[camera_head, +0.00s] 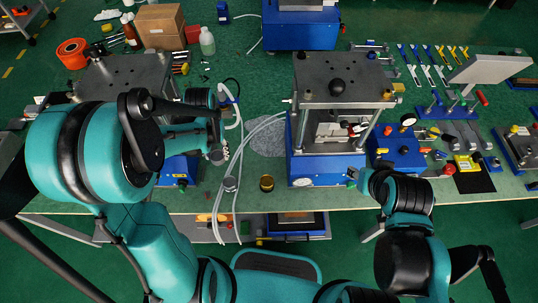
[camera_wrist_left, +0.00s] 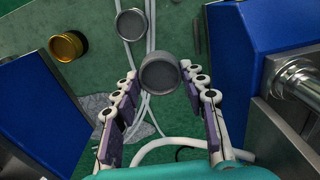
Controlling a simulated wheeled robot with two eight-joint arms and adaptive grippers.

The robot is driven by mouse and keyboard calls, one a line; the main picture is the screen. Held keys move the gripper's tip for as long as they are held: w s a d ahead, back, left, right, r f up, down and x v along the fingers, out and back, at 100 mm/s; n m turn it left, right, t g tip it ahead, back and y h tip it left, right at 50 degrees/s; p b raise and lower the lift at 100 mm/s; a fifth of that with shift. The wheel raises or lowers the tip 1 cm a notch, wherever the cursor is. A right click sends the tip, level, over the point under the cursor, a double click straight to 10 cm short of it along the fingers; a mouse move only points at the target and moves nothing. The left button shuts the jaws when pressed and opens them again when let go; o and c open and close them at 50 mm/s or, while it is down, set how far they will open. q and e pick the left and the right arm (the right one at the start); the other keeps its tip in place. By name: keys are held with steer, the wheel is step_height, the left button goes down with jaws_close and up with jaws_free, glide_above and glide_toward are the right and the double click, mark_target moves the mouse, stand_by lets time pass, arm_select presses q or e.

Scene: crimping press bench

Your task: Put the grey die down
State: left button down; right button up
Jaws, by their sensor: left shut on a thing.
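A grey die (camera_wrist_left: 160,74), a short round cylinder, is between the fingertips of my left gripper (camera_wrist_left: 160,80) in the left wrist view. The fingers are shut on its sides. In the head view my left gripper (camera_head: 221,150) is above the bench's front part, left of the middle press, and the held die (camera_head: 217,157) shows small at its tips. A second grey cylinder (camera_head: 230,184) stands near the front edge; it also shows in the left wrist view (camera_wrist_left: 130,24). I cannot tell the held die's height above the bench.
A gold cylinder (camera_head: 267,183) stands right of the second grey one. Pale hoses (camera_head: 225,195) run beside them over the edge. The middle press (camera_head: 327,165) with its blue base stands to the right, another blue base (camera_head: 180,170) to the left. Little free room lies between them.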

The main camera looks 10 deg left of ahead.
arm_select(q)
steer(key=w+d+f+b, duration=0.1)
steer(key=w+d, duration=0.1)
steer(key=d, duration=0.2)
steer(key=w+d+f+b, duration=0.1)
steer(key=w+d+f, duration=0.1)
steer(key=d, duration=0.3)
steer(key=w+d+f+b, duration=0.1)
steer(key=w+d+f, duration=0.1)
steer(key=w+d, duration=0.2)
steer(key=shift+w+d+f+b, duration=0.1)
steer(key=shift+d+f+b, duration=0.1)
steer(key=shift+d, duration=0.2)
steer(key=shift+w+d+f+b, duration=0.1)
steer(key=shift+d+b, duration=0.1)
steer(key=shift+d, duration=0.15)
step_height(320, 180, down, 4)
steer(key=shift+d+r+b, duration=0.1)
steer(key=shift+r+b, duration=0.15)
steer(key=shift+b, duration=0.65)
steer(key=shift+w+d+f, duration=0.1)
